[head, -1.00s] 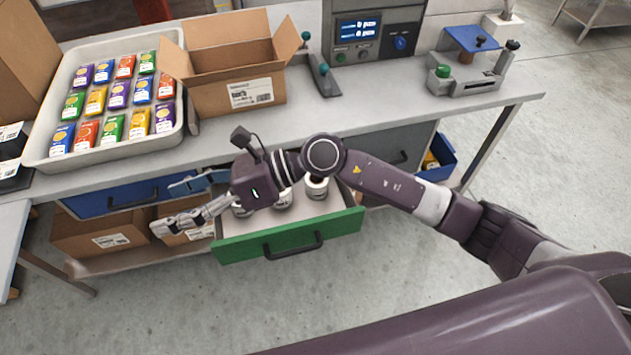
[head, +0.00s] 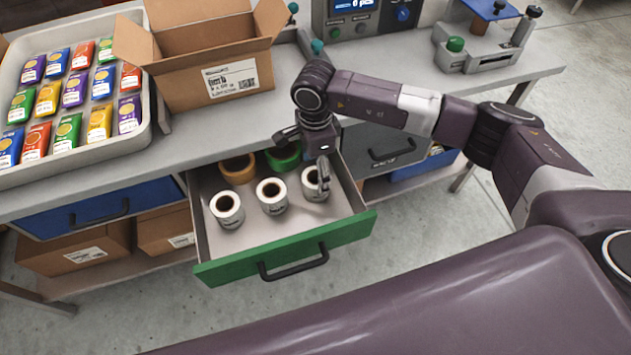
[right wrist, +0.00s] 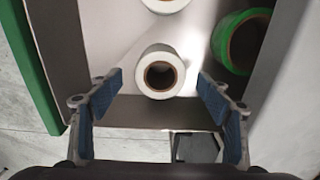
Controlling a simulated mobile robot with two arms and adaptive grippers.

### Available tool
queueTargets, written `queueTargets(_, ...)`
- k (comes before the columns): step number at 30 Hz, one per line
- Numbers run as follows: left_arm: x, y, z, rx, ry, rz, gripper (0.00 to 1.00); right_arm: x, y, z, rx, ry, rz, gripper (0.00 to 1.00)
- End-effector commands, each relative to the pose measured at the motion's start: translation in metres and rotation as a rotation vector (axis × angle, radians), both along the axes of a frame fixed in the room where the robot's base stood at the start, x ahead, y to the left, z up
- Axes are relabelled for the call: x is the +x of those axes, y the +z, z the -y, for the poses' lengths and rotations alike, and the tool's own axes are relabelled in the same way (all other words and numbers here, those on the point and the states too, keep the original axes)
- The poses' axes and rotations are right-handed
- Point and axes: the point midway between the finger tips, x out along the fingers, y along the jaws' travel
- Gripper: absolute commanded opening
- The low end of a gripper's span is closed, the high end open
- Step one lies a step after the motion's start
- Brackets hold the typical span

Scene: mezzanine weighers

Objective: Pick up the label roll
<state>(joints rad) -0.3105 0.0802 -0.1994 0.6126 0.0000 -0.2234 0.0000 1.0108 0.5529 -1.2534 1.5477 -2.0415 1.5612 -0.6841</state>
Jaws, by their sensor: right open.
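Three white label rolls stand in the open green-fronted drawer (head: 345,238): a left one (head: 227,209), a middle one (head: 271,195) and a right one (head: 314,186). My right gripper (head: 304,163) points down over the right roll, and one finger hides part of it. In the right wrist view this roll (right wrist: 160,74) lies in line with the gap between my spread fingers (right wrist: 158,96), with a gap on both sides. The gripper is open and empty. The middle roll (right wrist: 165,4) is cut off at that view's top edge. My left gripper is not in view.
An orange tape roll (head: 238,168) and a green tape roll (head: 283,158) lie at the drawer's back. The worktop (head: 228,122) above carries an open carton (head: 212,82), a tray of coloured packets (head: 150,140) and a weigher (head: 365,18). The drawer's side walls are close.

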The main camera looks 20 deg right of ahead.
Motion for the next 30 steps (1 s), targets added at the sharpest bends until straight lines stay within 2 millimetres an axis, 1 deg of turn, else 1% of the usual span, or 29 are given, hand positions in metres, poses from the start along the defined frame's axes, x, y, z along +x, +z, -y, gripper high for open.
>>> queueTargets(1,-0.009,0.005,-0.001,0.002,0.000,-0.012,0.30,-0.001,-0.004,0.001,-0.001,-0.001,-0.004,0.71)
queueTargets(2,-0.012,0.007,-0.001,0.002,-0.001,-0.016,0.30,-0.002,-0.008,0.001,0.000,-0.001,-0.005,0.71)
queueTargets(5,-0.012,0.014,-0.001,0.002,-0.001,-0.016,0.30,-0.003,-0.024,0.003,0.001,-0.002,-0.005,0.71)
queueTargets(6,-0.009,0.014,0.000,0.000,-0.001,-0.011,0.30,-0.002,-0.031,0.003,0.001,-0.002,-0.005,0.71)
queueTargets(9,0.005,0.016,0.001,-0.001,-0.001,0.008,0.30,-0.002,-0.043,0.002,0.001,0.000,-0.003,0.71)
queueTargets(13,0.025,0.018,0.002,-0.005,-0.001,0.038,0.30,-0.001,-0.048,0.002,0.003,0.001,0.000,0.71)
queueTargets(15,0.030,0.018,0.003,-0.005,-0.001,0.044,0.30,-0.001,-0.048,0.002,0.003,0.001,0.000,0.71)
queueTargets(18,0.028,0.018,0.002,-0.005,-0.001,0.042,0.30,-0.001,-0.048,0.002,0.003,0.000,0.000,0.70)
queueTargets(27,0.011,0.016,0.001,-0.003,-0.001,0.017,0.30,-0.001,-0.048,0.002,0.003,0.000,0.000,0.37)
queueTargets(30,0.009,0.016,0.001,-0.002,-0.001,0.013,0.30,-0.001,-0.048,0.002,0.003,0.000,0.000,0.26)
